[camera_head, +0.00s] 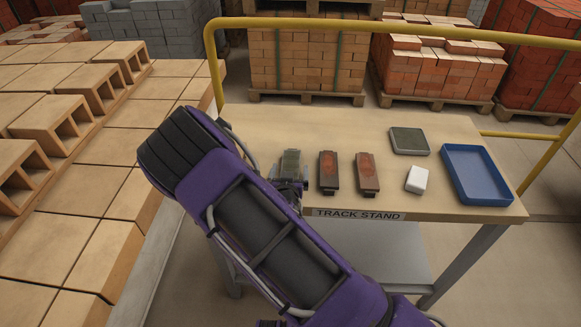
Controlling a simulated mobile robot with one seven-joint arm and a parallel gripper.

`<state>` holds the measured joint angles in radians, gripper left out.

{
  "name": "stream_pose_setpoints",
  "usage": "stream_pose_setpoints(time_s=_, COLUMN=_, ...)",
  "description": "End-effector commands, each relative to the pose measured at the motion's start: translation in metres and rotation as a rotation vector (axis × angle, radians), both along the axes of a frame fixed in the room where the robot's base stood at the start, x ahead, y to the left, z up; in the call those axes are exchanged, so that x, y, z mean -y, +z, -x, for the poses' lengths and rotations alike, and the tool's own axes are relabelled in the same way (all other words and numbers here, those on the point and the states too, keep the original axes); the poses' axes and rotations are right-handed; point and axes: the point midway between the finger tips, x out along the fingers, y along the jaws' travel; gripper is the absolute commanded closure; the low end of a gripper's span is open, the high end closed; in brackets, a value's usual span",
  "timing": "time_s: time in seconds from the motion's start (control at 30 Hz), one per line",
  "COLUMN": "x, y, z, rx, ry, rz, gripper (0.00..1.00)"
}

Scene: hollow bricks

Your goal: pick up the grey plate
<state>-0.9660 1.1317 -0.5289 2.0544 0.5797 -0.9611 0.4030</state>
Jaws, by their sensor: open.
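A narrow grey-green plate (291,160) lies at the left of a row of three slim pieces on the tan stand top (455,130). It seems to be the grey plate. My gripper (290,178) is open at the near end of this plate and hides part of it. I cannot tell whether the fingers are around it or above it. My purple arm comes in from the lower middle.
Right of the plate lie a dark brown piece (328,172) and a reddish-brown piece (367,173). Further right are a dark green-grey square pad (409,140), a white block (416,179) and an empty blue tray (477,174). A yellow rail (400,27) runs behind.

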Motion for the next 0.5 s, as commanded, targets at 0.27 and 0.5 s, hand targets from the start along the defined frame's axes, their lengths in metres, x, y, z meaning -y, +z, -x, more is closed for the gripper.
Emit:
stream_pose_setpoints(time_s=0.27, x=0.0001, y=-0.0039, z=-0.0118, rx=-0.001, ry=0.001, rz=0.0, gripper=0.0)
stream_pose_setpoints(time_s=0.5, x=0.0002, y=-0.0036, z=-0.0116, rx=0.0, ry=0.001, rz=0.0, gripper=0.27)
